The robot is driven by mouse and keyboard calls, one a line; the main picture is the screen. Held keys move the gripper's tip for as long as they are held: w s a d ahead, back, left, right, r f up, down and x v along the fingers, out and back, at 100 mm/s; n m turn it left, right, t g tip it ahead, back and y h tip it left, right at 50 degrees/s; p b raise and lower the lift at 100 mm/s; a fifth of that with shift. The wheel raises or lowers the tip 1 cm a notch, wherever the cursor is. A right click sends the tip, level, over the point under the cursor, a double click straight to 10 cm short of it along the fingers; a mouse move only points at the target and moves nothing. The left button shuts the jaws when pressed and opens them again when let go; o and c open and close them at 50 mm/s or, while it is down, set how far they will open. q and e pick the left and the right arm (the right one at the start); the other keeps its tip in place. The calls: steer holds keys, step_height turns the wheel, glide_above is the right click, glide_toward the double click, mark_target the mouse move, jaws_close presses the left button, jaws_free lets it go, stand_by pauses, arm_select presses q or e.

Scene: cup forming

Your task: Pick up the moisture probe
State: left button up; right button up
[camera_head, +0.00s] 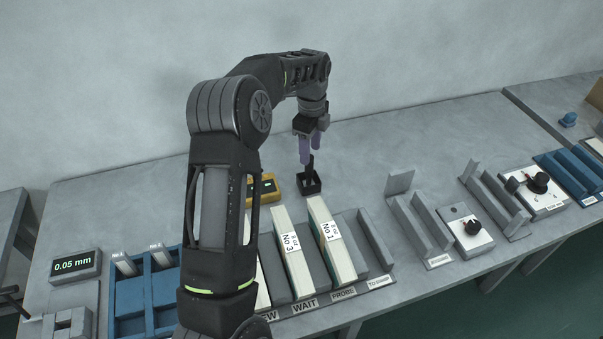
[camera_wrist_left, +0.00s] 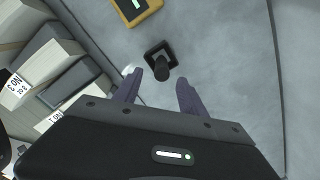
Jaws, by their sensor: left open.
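The moisture probe, a dark upright stick, stands in a small black square holder (camera_head: 310,185) at the back of the table. In the left wrist view its dark rounded end (camera_wrist_left: 161,73) and the holder (camera_wrist_left: 152,48) show just beyond my fingertips. My left gripper (camera_head: 306,158) points down over the holder, open and empty. In the left wrist view its two purple fingers (camera_wrist_left: 157,90) are apart, with the probe end between their tips; I cannot tell whether either touches it. My right gripper is not in view.
A yellow meter (camera_head: 266,186) with a green display sits left of the holder. Labelled blocks No 3 (camera_head: 294,262) and No 1 (camera_head: 331,240) lie in a grey rack in front. My left arm hides part of the table. Bare table lies right of the holder.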

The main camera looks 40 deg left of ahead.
mark_target(309, 168)
arm_select(q)
steer(key=shift+d, duration=0.15)
steer(key=shift+f+b, duration=0.7)
steer(key=shift+f, duration=0.25)
steer(key=shift+f+b, duration=0.3)
steer(key=shift+f, duration=0.1)
steer(key=f+b, duration=0.2)
steer(key=f, duration=0.1)
steer(key=f+b, duration=0.1)
steer(key=f, duration=0.1)
steer(key=shift+w+a+f+b, duration=0.1)
steer(key=shift+a+f+b, duration=0.05)
steer(key=shift+a+b, duration=0.2)
